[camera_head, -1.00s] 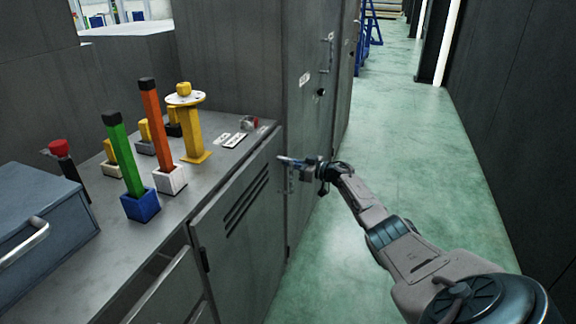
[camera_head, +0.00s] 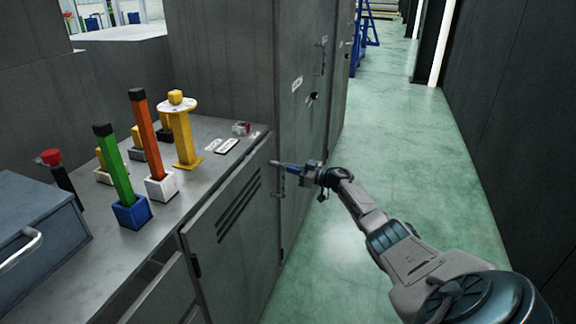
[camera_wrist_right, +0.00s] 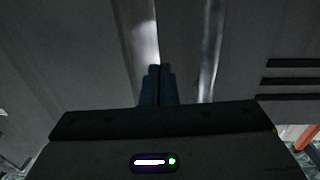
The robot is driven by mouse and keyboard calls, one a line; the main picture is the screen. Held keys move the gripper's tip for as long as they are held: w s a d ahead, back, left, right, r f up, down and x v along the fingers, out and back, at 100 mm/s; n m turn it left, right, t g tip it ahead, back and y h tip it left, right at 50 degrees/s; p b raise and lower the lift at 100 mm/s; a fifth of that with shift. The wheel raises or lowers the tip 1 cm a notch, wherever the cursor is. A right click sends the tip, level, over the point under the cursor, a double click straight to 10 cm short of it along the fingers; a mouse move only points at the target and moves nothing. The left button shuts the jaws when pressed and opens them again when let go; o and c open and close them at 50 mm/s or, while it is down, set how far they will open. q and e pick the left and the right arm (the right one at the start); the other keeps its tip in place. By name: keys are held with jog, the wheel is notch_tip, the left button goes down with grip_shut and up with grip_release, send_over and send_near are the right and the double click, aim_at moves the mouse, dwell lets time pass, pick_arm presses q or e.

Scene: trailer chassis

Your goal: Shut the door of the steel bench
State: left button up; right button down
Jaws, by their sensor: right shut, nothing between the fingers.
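The steel bench (camera_head: 92,268) is grey and stands at the left in the head view. Its door (camera_head: 232,243) has several dark slots and stands slightly ajar, its upper edge a little out from the bench front. My right gripper (camera_head: 274,163) is shut and empty, with its fingertips at the door's far upper edge; touching or not I cannot tell. In the right wrist view, the shut fingers (camera_wrist_right: 157,72) point at a bright vertical strip beside the slotted door panel (camera_wrist_right: 245,60). My left gripper is out of view.
On the bench top stand a green post (camera_head: 118,170), an orange post (camera_head: 145,130), a yellow stand (camera_head: 184,140) and a blue box (camera_head: 35,235). A tall grey cabinet (camera_head: 300,120) adjoins the far end. The green floor aisle (camera_head: 400,140) at the right is clear.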

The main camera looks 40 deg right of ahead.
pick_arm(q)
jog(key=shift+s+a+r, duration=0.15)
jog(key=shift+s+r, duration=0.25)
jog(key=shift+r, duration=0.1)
pick_arm(e)
jog(key=d+v, duration=0.1)
jog(key=v, duration=1)
jog(key=shift+d, duration=0.15)
jog(key=shift+w+f, duration=0.15)
